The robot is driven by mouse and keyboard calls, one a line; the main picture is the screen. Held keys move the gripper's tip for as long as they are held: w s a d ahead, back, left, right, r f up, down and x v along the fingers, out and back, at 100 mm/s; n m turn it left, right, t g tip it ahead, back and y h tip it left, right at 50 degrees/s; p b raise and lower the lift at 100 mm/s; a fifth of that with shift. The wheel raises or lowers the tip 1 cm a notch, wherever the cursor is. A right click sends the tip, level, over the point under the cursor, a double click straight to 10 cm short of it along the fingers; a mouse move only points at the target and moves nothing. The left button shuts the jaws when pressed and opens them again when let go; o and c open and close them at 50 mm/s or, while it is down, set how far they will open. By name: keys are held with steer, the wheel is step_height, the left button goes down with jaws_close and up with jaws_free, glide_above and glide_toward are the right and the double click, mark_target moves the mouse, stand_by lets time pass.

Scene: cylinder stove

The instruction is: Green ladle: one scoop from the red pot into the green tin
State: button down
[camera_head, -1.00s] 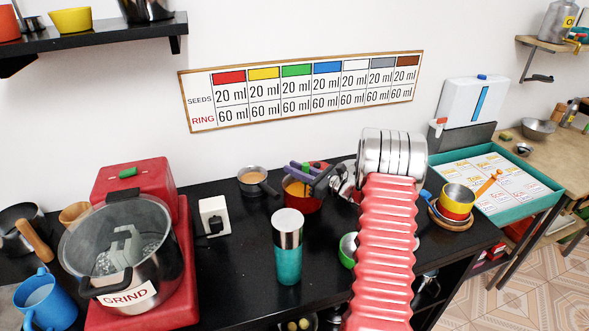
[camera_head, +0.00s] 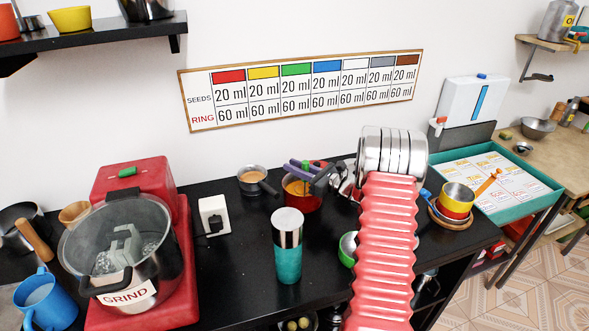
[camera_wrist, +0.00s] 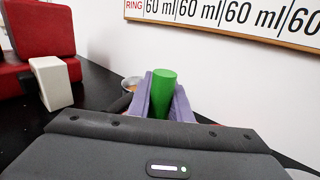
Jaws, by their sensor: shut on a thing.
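The red pot (camera_head: 304,203) stands on the black counter with orange contents showing inside. My gripper (camera_head: 302,168) is over the pot, its purple fingers shut on the green ladle's handle (camera_wrist: 163,92), which stands upright between them in the wrist view. The ladle's bowl is hidden. A small green-sided metal vessel (camera_head: 345,257), likely the green tin, is on the counter in front and to the right of the pot. My arm covers part of it.
A teal cylinder with a silver top (camera_head: 287,247) stands in front of the pot. A small saucepan (camera_head: 252,180) is left of the pot. Stacked yellow and red bowls (camera_head: 457,197) stand at right. A lidded grinder pot (camera_head: 122,250) is at left.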

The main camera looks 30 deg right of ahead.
step_height(320, 180, up, 11)
stand_by(1.6)
steer(key=shift+f, duration=0.1)
stand_by(0.6)
